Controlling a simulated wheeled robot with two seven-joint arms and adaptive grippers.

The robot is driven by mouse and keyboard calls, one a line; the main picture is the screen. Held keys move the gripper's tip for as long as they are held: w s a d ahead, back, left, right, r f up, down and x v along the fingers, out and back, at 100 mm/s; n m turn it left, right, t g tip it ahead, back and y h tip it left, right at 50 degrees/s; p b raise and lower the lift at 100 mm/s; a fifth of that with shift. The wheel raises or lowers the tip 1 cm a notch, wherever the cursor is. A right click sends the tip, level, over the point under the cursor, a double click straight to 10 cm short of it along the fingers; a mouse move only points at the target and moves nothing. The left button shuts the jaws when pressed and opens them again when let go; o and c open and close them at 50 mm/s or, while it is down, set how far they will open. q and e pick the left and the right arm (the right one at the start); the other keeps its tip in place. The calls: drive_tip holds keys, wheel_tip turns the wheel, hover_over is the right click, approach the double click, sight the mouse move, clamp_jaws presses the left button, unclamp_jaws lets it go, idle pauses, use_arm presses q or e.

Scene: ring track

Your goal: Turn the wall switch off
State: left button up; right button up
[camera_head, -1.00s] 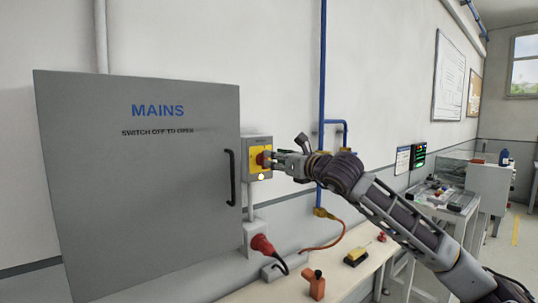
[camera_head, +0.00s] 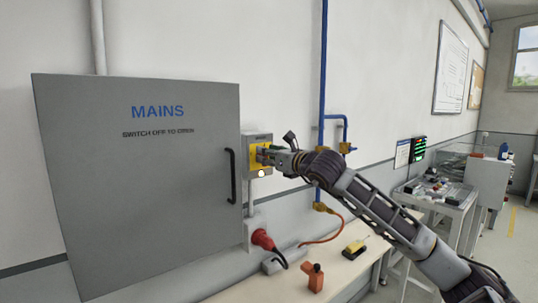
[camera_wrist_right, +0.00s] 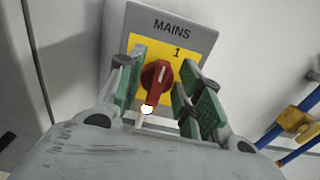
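The wall switch is a grey box (camera_head: 257,139) with a yellow plate, right of the MAINS cabinet. In the right wrist view its red rotary knob (camera_wrist_right: 157,82) sits on the yellow plate (camera_wrist_right: 187,50), below and left of a "1" mark. The knob's handle is tilted a little from upright. My right gripper (camera_head: 268,155) is at the switch; in the wrist view its green-padded fingers (camera_wrist_right: 165,88) stand apart on either side of the knob, with gaps showing. In the head view the gripper largely hides the knob. My left gripper is not in view.
The grey MAINS cabinet (camera_head: 135,210) is closed, its black handle (camera_head: 231,175) close left of the switch. A white light (camera_head: 261,173) glows on the switch box. A red plug (camera_head: 263,240) and a bench (camera_head: 340,265) with small items lie below. A blue pipe (camera_head: 322,90) runs up the wall.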

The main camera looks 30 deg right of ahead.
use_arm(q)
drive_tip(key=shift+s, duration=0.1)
use_arm(e)
clamp_jaws()
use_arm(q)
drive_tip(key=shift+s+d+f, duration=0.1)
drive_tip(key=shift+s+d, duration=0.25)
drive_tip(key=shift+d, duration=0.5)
